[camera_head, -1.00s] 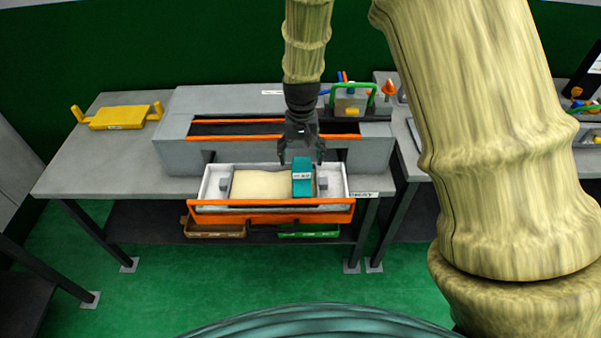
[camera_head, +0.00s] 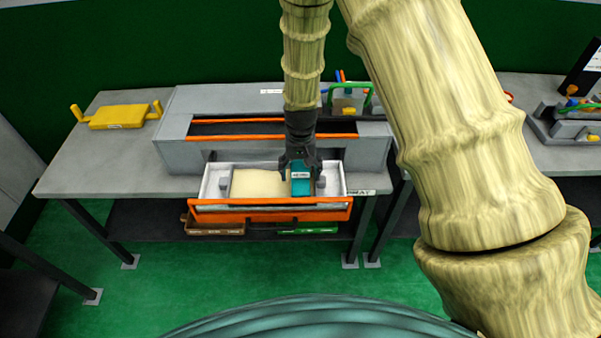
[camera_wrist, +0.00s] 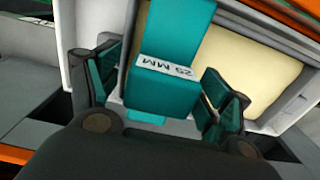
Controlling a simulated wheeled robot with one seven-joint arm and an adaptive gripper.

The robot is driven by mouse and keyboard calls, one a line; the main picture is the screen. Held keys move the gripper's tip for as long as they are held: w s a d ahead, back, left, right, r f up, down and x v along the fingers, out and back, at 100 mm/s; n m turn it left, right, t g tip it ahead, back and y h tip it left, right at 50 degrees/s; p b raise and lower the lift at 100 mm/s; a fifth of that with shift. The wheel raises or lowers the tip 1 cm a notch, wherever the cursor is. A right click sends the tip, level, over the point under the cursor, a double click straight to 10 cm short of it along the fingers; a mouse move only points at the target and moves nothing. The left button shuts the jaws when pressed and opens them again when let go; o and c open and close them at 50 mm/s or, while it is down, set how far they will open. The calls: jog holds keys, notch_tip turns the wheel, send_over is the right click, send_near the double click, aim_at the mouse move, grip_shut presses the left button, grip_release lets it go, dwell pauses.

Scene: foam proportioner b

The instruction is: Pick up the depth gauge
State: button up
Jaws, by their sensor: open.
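The depth gauge is a teal block with a white label reading "25 MM". In the head view the depth gauge (camera_head: 301,184) stands in the right part of the open drawer tray (camera_head: 215,185), beside a cream slab (camera_head: 258,184). My gripper (camera_head: 300,176) is open, pointing down, with its fingers around the gauge. In the wrist view the gauge (camera_wrist: 172,72) lies between the two open fingers of my gripper (camera_wrist: 162,98), with a gap visible on each side. The lower end of the gauge is partly hidden by the gripper body.
The tray has an orange front (camera_head: 270,216) and grey rims close to my fingers. A grey housing (camera_head: 190,130) with an orange-edged slot stands behind it. A yellow two-handled tool (camera_head: 117,117) lies at the left of the bench. A green-handled item (camera_head: 350,100) stands at the back right.

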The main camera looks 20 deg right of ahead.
jog(key=shift+f, duration=0.1)
jog(key=c, duration=1.1)
jog(key=shift+c, duration=0.5)
